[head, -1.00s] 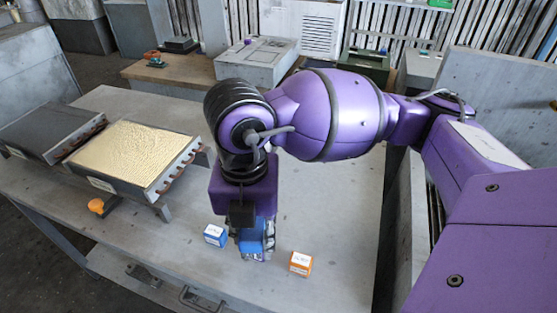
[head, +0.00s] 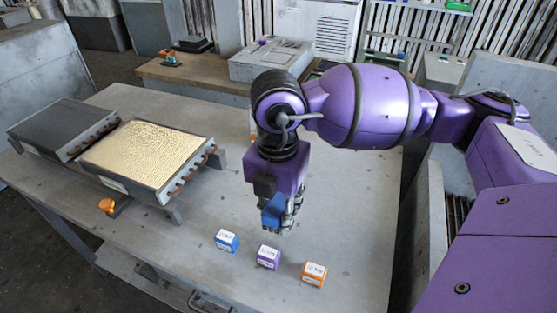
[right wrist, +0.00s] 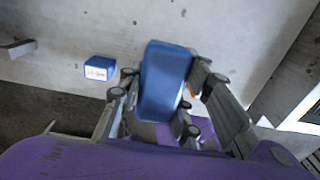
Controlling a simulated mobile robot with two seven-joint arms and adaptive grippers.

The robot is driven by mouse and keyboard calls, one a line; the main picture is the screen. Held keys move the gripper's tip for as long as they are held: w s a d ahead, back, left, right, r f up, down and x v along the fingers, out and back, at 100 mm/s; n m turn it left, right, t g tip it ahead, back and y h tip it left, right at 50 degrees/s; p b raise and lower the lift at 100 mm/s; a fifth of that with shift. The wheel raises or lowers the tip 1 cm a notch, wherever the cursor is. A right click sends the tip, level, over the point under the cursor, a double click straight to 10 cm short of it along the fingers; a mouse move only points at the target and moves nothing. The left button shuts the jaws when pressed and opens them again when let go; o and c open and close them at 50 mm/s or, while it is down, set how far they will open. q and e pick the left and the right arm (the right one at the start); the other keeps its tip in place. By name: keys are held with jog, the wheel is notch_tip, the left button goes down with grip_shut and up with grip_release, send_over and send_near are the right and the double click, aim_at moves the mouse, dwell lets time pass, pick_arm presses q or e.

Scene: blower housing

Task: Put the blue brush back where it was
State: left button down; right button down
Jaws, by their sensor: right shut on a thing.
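The blue brush (head: 271,210) is in my right gripper (head: 284,224), which is shut on it above the table. In the right wrist view, the blue body of the brush (right wrist: 165,82) sits between the fingers; its lower end is hidden. In front of the gripper, a row of small labelled blocks stands on the table: a blue block (head: 227,240), a purple block (head: 268,257) and an orange block (head: 314,274). The blue block also shows in the right wrist view (right wrist: 98,68), apart from the gripper. My left gripper is not in view.
A wooden bench (head: 195,82) behind holds a grey box (head: 270,60).

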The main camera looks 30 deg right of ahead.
jog(key=w+d+f, duration=0.1)
jog(key=f, duration=0.1)
jog(key=w+d+f, duration=0.3)
jog(key=d+f, duration=0.1)
jog(key=shift+w+f, duration=0.2)
jog(key=shift+f, duration=0.15)
notch_tip(320, 180, down, 3)
jog(key=shift+w+d+r+p, duration=0.15)
jog(key=shift+r+p, duration=0.05)
jog(key=shift+p, duration=0.25)
jog(key=shift+f, duration=0.6)
jog(key=c, duration=1.3)
grip_release()
jog(key=shift+o, duration=0.2)
jog(key=shift+r, duration=0.1)
notch_tip(320, 180, up, 8)
jog(key=b, duration=0.1)
jog(key=shift+s+a+r, duration=0.15)
jog(key=shift+s+a, duration=0.05)
jog(key=shift+a, duration=0.1)
